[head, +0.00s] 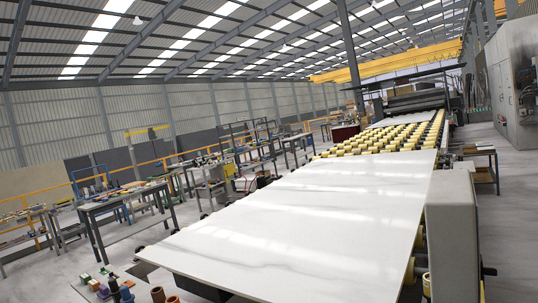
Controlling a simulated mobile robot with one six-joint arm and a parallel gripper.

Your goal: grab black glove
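I cannot make out a black glove in the head view; small dark items on the distant tables are too small to tell. My gripper is not in view. A large white stone slab (290,232) lies flat on a roller conveyor and fills the lower middle of the view. Its visible top looks bare.
A small table (78,287) with pots and coloured blocks stands at the lower left. A cluttered workbench (122,197) stands beyond it. Yellow rollers (385,138) lie behind the slab. A grey machine housing (452,235) borders its right side. Grey floor (45,265) shows free room at left.

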